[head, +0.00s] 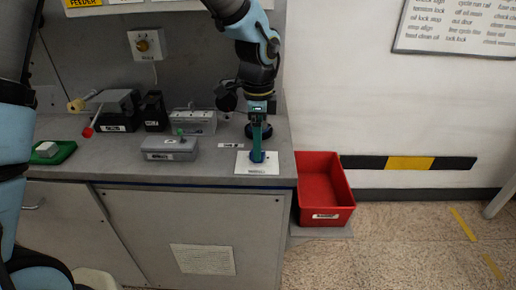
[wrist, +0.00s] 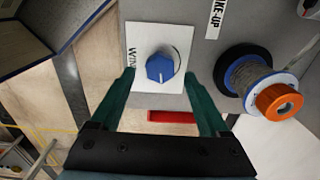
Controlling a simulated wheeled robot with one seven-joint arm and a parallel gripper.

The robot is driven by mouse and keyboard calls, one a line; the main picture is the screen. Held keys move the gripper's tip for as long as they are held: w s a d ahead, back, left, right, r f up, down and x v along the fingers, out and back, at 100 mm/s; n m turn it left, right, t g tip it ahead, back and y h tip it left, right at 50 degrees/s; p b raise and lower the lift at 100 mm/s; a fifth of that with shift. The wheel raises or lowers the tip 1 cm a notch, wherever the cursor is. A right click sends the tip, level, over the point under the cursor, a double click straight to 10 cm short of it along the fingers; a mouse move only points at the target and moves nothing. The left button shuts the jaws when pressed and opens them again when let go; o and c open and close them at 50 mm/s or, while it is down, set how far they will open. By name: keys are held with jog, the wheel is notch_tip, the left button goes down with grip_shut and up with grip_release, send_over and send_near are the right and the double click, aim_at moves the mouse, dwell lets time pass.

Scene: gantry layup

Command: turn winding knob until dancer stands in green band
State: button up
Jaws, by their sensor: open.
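The blue winding knob (wrist: 160,67) sits on a white plate (wrist: 140,32) on the bench top. A pale pointer mark shows on the knob, and the plate's lettering is partly covered. In the head view the plate (head: 243,167) lies near the bench's front right corner. My gripper (head: 258,152) points down over the knob and hides most of it there. In the wrist view my gripper (wrist: 160,76) is open, with one teal finger on each side of the knob and visible gaps between. I cannot make out the dancer or a green band with certainty.
A wire spool (wrist: 248,80) with an orange hub stands right of the plate in the wrist view. A grey box (head: 170,150) lies left of the plate. A red bin (head: 322,185) stands beside the bench. A red-tipped lever (head: 88,132) and green tray (head: 62,150) are farther left.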

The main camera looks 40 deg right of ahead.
notch_tip(320, 180, up, 8)
jog(key=shift+r+b, duration=0.25)
jog(key=shift+b, duration=0.15)
dwell(0.3)
jog(key=w+a+f+n+t, duration=0.1)
jog(key=w+a+n, duration=0.5)
jog(key=a, duration=0.4)
jog(key=w+a+f+n, duration=0.2)
jog(key=w+a+n, duration=0.45)
jog(key=a, duration=0.45)
jog(key=s+a+f+n, duration=0.1)
jog(key=a+n, duration=0.5)
jog(key=a, duration=0.4)
jog(key=s+a+f+n, duration=0.2)
jog(key=a+n, duration=0.4)
jog(key=a, duration=0.4)
jog(key=shift+t, duration=0.3)
